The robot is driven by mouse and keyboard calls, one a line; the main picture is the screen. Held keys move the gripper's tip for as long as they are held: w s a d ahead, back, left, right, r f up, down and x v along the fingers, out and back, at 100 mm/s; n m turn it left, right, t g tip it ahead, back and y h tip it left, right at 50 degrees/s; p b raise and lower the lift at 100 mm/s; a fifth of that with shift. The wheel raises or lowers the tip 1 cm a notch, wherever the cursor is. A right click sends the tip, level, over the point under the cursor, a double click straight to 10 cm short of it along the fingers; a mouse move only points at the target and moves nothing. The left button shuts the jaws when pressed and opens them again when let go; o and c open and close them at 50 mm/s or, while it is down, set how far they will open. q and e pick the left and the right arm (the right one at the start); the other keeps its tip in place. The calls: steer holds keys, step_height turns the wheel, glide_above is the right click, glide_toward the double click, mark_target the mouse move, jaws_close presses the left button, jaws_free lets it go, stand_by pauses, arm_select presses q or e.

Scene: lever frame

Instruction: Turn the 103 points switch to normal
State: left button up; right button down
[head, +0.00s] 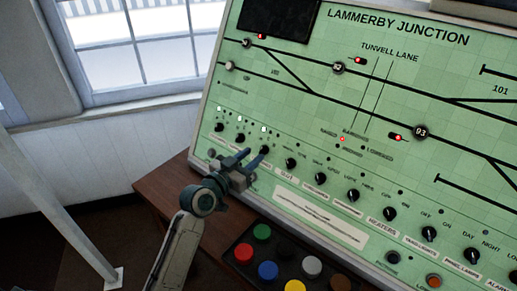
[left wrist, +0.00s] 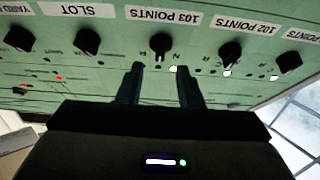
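The 103 points switch is a small black rotary knob (left wrist: 161,45) next to its white "103 POINTS" label (left wrist: 161,15), upside down in the left wrist view. In the head view the knob (head: 265,150) is third from the left in the lower row, just beyond my left gripper (head: 254,158). The gripper is open and empty, its two dark fingers apart. In the left wrist view the knob lies ahead, centred between the fingertips (left wrist: 160,69). I cannot tell whether they touch it. A white lamp beside the knob is lit. My right gripper is not in view.
The 102 points knob (left wrist: 230,52) and the slot knob (left wrist: 87,41) flank it closely. The green panel (head: 300,110) slopes up behind, with red lamps lit on its diagram. A black box of coloured buttons (head: 290,268) stands in front on the brown desk (head: 168,196).

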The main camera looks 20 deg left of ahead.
mark_target(262, 147)
arm_select(q)
steer(key=shift+x, duration=0.9)
steer(key=shift+w+d+r, duration=0.1)
steer(key=shift+w+d, duration=0.1)
steer(key=shift+w, duration=0.35)
steer(key=shift+w+d, duration=0.1)
steer(key=shift+w, duration=0.1)
jaws_close()
steer(key=shift+p, duration=0.3)
